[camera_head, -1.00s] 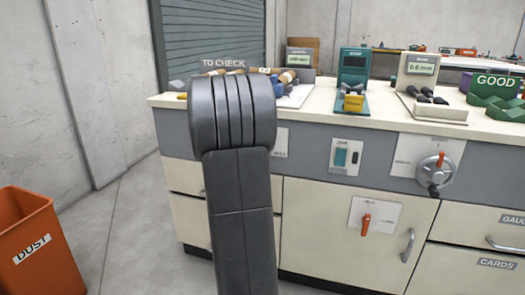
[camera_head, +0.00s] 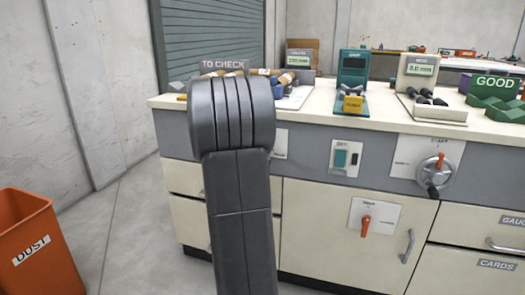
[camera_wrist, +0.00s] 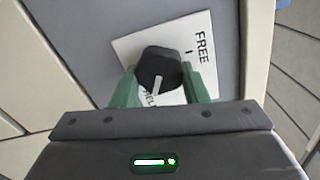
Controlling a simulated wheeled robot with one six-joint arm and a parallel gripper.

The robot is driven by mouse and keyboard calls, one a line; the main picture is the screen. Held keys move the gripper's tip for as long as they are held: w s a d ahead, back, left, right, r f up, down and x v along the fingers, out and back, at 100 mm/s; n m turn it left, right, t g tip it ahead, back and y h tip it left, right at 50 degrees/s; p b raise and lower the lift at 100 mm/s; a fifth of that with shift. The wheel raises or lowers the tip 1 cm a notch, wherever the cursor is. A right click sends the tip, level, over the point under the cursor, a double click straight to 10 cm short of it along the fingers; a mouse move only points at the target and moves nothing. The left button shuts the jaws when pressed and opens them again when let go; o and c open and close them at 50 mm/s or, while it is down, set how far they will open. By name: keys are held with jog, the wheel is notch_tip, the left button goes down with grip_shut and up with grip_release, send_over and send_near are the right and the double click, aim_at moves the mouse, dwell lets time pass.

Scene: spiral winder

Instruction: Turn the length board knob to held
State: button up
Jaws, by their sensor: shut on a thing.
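The length board knob (camera_wrist: 158,68) is a black knob with a pale pointer line, on a white plate (camera_wrist: 138,48) in the wrist view. The plate reads FREE at the upper right and a partly covered word, seemingly HELD, below the knob. The pointer line slants down toward that lower word. My gripper (camera_wrist: 160,82) has its green fingers on both sides of the knob and is shut on it. In the head view my arm hides the knob, the gripper and most of the plate.
The bench (camera_head: 320,113) carries a TO CHECK sign (camera_head: 223,65), several devices and green GOOD blocks (camera_head: 495,90). A crank wheel (camera_head: 436,171) and an orange-red handle (camera_head: 366,222) stick out from its front. An orange DUST bin (camera_head: 30,245) stands on the floor at left.

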jog(key=shift+f, duration=0.1)
jog(key=o, duration=1)
jog(key=shift+c, duration=0.2)
jog(key=p+v, duration=0.2)
jog(key=v, duration=1.2)
jog(key=shift+p, duration=0.3)
jog(key=shift+w, duration=0.1)
jog(key=b+x, duration=0.2)
jog(key=x, duration=1.1)
jog(key=shift+w+d+b, duration=0.15)
jog(key=shift+w+b, duration=0.15)
jog(key=shift+w, duration=0.1)
